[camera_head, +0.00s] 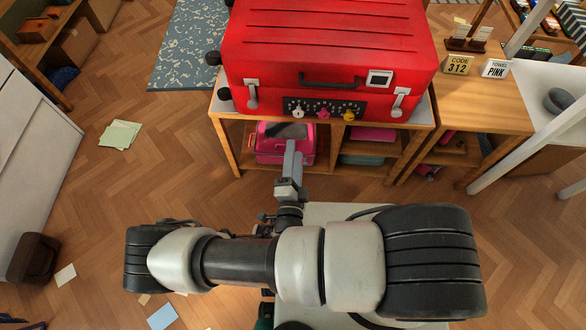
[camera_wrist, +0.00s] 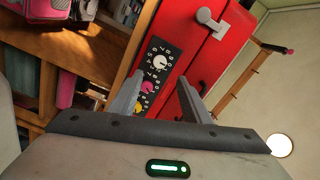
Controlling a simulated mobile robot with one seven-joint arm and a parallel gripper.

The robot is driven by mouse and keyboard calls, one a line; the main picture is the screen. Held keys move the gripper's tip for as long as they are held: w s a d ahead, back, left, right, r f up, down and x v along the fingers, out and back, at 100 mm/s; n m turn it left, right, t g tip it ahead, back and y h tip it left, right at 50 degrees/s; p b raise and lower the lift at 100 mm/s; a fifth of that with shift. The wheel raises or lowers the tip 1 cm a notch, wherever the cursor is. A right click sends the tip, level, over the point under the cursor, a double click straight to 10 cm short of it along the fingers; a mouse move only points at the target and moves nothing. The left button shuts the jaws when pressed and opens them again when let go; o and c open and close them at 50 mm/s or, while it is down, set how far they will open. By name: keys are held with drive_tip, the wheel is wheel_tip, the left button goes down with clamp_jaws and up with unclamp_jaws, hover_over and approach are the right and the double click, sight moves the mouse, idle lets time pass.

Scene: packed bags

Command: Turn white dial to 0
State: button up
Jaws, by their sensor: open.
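A red suitcase (camera_head: 330,45) lies on a wooden shelf unit, with a dark panel on its front. The panel carries a white dial (camera_head: 298,112), a pink dial (camera_head: 323,112) and a yellow dial (camera_head: 349,115). I cannot read the white dial's setting.
Metal latches (camera_head: 252,95) flank the panel. A pink case (camera_head: 285,152) sits on the shelf below. Small signs reading "CODE 312" (camera_head: 459,65) and "PINK" (camera_head: 496,69) stand on the wooden table at right. The floor at left is mostly clear, with papers (camera_head: 120,134).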

drive_tip(key=s, duration=0.5)
drive_tip(key=shift+s+a, duration=0.1)
drive_tip(key=shift+s, duration=0.05)
idle(0.3)
